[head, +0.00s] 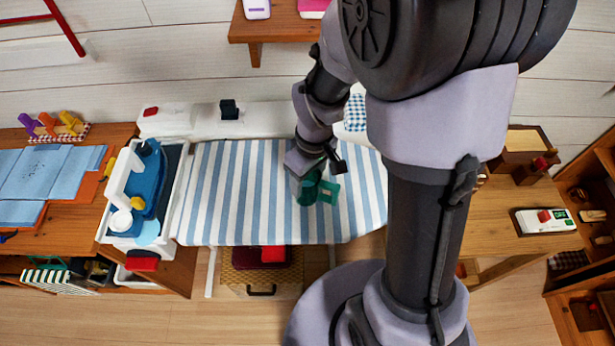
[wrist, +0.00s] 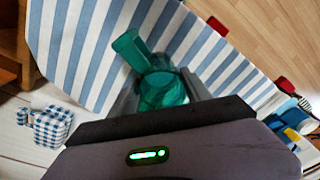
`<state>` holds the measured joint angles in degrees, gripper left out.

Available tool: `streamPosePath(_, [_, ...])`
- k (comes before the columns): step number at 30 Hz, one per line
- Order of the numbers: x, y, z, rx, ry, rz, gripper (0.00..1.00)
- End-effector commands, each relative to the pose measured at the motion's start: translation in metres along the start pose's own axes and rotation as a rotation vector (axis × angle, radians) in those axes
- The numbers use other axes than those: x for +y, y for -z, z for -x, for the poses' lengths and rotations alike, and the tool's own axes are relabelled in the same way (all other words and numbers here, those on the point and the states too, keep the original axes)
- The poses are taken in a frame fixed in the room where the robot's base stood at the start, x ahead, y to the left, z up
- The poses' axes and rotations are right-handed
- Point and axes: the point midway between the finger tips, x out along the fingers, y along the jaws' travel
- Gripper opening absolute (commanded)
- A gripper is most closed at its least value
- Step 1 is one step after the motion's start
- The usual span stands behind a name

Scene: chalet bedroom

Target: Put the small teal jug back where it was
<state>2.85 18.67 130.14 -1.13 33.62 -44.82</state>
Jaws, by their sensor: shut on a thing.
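The small teal jug (head: 307,190) is at my gripper (head: 315,174), over the blue-and-white striped cover (head: 232,190) in the middle of the head view. In the wrist view the jug (wrist: 130,48) lies between the two dark fingers of my gripper (wrist: 160,95), which are shut on it. Part of the jug is hidden by the fingers. I cannot tell whether the jug touches the cover or hangs just above it.
A wooden desk at right holds a white device (head: 545,221). A wooden shelf (head: 275,27) is above. The striped cover is mostly bare.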

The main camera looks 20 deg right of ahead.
Motion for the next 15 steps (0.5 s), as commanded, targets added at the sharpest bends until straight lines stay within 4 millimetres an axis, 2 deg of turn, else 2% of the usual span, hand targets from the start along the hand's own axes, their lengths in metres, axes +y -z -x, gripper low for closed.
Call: streamPosePath(15, [0.0003, -0.0008, -0.011, 0.0, 0.0, 0.0, 0.03])
